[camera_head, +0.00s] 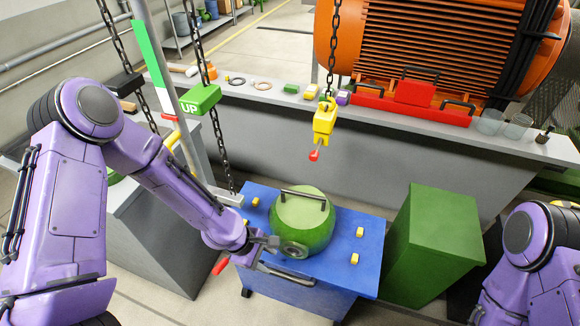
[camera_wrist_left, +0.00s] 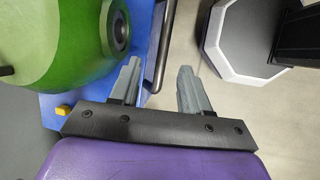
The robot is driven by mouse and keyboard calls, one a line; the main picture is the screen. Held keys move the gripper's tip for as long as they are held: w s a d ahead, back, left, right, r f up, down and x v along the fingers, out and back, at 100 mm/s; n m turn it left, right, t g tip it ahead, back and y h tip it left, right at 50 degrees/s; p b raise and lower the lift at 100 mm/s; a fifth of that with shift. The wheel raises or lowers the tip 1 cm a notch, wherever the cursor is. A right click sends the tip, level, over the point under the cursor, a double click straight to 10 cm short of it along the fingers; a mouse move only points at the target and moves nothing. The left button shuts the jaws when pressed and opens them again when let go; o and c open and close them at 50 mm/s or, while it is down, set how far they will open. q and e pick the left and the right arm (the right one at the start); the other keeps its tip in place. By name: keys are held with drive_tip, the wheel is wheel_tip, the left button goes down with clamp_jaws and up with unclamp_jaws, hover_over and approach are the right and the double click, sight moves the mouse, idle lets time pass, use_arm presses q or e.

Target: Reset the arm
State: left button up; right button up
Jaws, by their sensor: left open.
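My left arm comes in from the left, and its gripper (camera_head: 267,254) is beside the front left of the green round case (camera_head: 316,238).
A green box (camera_head: 436,240) stands right of the cart. A yellow hoist hook (camera_head: 324,122) hangs on a chain above the case. A green UP block (camera_head: 200,99) hangs on chains at left. A grey bench (camera_head: 300,150) with tools runs behind, before an orange motor (camera_head: 440,50).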

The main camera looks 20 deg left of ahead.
use_arm(q)
drive_tip(key=s+a+f+m+y+b, duration=0.1)
drive_tip(key=s+a+f+m+y, duration=0.3)
drive_tip(key=s, duration=0.4)
drive_tip(key=s+a+f+m+t+y, duration=0.1)
drive_tip(key=s+a+f+m+y, duration=0.3)
drive_tip(key=s+a+m, duration=0.2)
drive_tip(key=s+a, duration=0.2)
drive_tip(key=s, duration=0.1)
drive_tip(key=shift+s+a+f+b, duration=0.15)
drive_tip(key=shift+a+f+b, duration=0.1)
drive_tip(key=shift+b, duration=0.1)
